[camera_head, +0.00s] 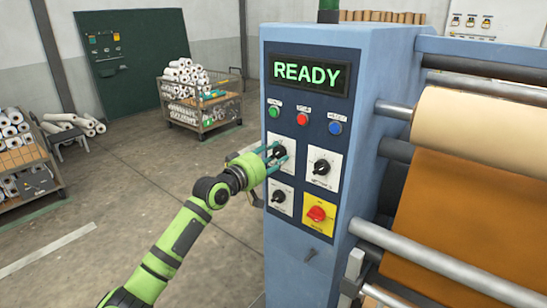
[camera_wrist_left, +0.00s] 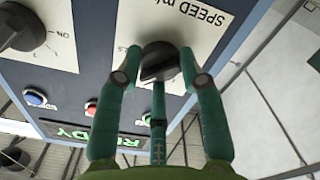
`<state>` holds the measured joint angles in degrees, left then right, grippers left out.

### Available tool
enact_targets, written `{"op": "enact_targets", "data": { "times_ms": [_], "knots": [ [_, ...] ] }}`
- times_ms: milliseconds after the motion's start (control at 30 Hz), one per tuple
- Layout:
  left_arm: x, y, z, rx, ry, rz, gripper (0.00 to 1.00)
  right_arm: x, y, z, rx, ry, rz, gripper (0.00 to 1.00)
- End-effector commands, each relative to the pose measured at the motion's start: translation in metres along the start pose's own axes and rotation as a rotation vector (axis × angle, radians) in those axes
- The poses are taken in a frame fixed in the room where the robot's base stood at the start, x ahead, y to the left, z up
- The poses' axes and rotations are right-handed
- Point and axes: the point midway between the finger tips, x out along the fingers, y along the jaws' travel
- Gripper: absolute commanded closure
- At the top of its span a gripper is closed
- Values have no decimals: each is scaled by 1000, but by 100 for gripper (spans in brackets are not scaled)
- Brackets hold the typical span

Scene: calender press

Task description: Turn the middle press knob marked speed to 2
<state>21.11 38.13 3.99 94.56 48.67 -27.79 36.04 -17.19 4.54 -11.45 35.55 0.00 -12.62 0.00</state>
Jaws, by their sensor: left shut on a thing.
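The black speed knob (camera_head: 281,152) sits on a white plate at the upper left of the press's dark blue panel. In the left wrist view the same black knob (camera_wrist_left: 158,60) stands on a plate (camera_wrist_left: 205,25) lettered "SPEED m/"; the rest of the lettering is cut off or hidden. My left gripper (camera_head: 277,154) is at the knob, its teal fingers closed around it. In the left wrist view the gripper (camera_wrist_left: 160,70) has fingers on both sides and one below. The knob's setting cannot be read. My right gripper is not in view.
Close by are a black knob (camera_head: 320,166) to the right, another black knob (camera_head: 279,197) below, and a red knob on yellow (camera_head: 318,213). Green, red and blue buttons (camera_head: 335,128) and a READY display (camera_head: 309,74) are above.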

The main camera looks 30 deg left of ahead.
Motion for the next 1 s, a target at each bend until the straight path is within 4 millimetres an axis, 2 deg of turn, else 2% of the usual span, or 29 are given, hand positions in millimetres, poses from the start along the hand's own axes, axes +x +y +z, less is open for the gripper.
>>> {"op": "enact_targets", "data": {
  "times_ms": [33,433,467,500,867,1000],
  "knots": [
    [0,2,-5,8,10,3,94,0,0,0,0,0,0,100],
    [0,3,-7,10,14,6,94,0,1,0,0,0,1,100],
    [0,3,-7,10,14,6,49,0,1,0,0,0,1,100],
    [0,3,-6,10,13,6,37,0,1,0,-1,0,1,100],
    [-2,1,-3,8,6,3,37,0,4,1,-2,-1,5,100],
    [-13,0,-2,7,5,2,37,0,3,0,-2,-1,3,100]
  ]
}}
